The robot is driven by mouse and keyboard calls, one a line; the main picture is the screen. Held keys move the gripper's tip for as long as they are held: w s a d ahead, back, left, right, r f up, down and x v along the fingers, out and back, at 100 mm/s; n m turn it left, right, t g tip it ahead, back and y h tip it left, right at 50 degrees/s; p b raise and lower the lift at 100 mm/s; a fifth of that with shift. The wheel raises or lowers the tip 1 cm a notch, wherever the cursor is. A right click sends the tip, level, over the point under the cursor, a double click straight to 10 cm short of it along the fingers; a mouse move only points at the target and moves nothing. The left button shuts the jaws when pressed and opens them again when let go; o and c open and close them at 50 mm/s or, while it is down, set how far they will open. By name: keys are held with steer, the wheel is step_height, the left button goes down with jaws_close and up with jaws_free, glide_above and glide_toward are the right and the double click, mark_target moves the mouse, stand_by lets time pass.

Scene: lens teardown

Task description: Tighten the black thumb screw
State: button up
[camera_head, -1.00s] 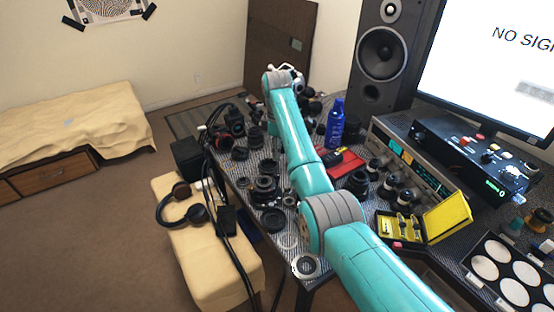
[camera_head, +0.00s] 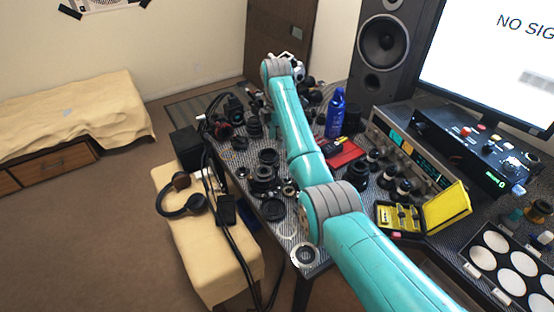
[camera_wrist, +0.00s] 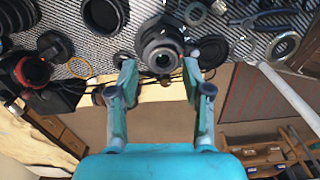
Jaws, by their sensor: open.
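In the wrist view my gripper (camera_wrist: 160,74) is open, with one finger at each side of a black lens-like part (camera_wrist: 162,52). The part has a round glassy end facing the camera, and I see no clear contact with the fingers. I cannot pick out the black thumb screw for certain in either view; it may be small or hidden. In the head view my teal arm reaches over the table (camera_head: 234,180) to its far end, and the fingers are too small or hidden to make out there.
Several dark lens parts crowd the table, including a lens (camera_head: 263,178) left of my arm. A blue spray can (camera_head: 335,113), a red mat (camera_head: 345,154) and a yellow tool case (camera_head: 446,206) lie to its right. A tall speaker (camera_head: 384,50) stands behind.

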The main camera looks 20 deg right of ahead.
mark_target(277, 164)
steer(key=shift+n, duration=0.4)
step_height(277, 164, down, 11)
steer(key=shift+r, duration=0.1)
jaws_close()
